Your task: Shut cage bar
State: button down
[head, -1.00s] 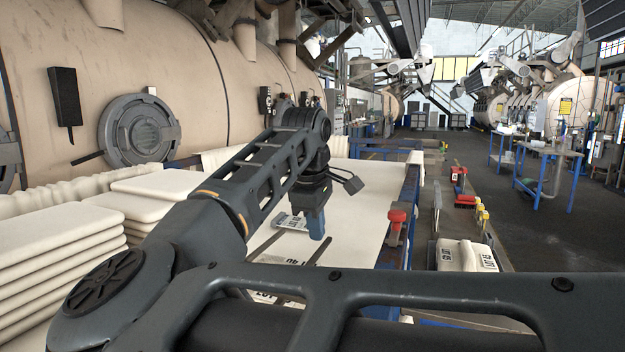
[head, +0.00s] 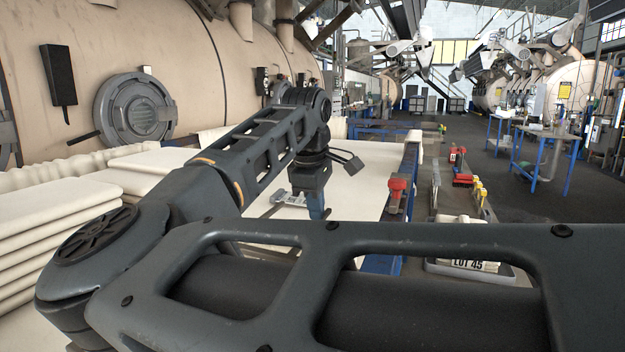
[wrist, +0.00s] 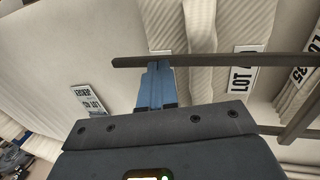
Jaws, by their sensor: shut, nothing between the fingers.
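A long dark bar (wrist: 220,60), which I take to be the cage bar, crosses the upper part of the wrist view over cream cloth. My gripper (wrist: 158,68) has its blue fingers shut together, with nothing between them. The fingertips are right at the bar near its left end; I cannot tell whether they touch it. In the head view my gripper (head: 316,212) points down over the cloth-covered cage, its lower end partly hidden by my arm link. The cage bars there are mostly hidden too.
Cloth pieces carry lot labels (wrist: 243,70). Folded cream cloth (head: 45,215) is stacked at left. The large beige vessel (head: 200,60) stands behind. A tray marked LOT 45 (head: 470,265) lies beyond.

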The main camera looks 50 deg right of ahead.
notch_tip(320, 180, up, 14)
dwell(0.3)
jog(key=shift+s, duration=0.1)
